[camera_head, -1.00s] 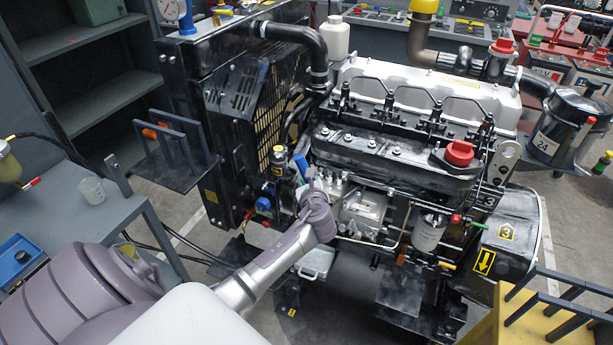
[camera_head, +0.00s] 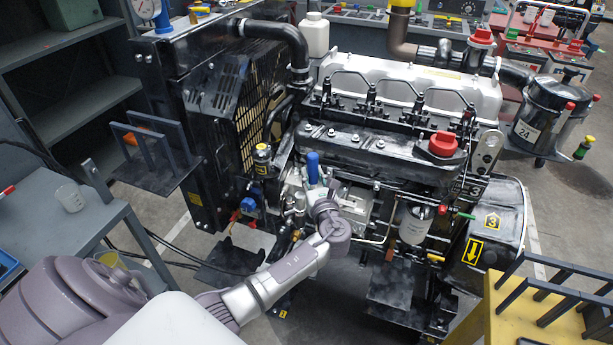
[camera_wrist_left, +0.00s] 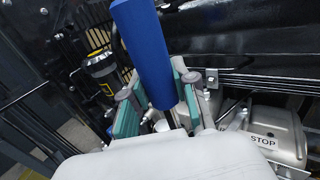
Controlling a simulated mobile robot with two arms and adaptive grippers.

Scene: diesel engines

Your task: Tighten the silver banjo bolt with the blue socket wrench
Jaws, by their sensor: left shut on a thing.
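The blue socket wrench stands nearly upright in my left gripper, with its blue handle (camera_head: 312,167) sticking up beside the engine's front side in the head view. The handle also fills the top middle of the left wrist view (camera_wrist_left: 146,52). My left gripper (camera_wrist_left: 158,101) is shut on the wrench, its teal finger pads on either side of the shaft just below the handle. In the head view the left gripper (camera_head: 317,192) is by the pump area. The wrench's lower end is hidden behind the gripper. I cannot make out the silver banjo bolt. My right gripper is not in view.
The black and white engine (camera_head: 385,145) fills the middle, with the radiator (camera_head: 225,110) close to the left of my gripper. A white filter (camera_head: 415,224) hangs to the right. A grey bench (camera_head: 90,215) stands at left and a yellow stand (camera_head: 470,318) at lower right.

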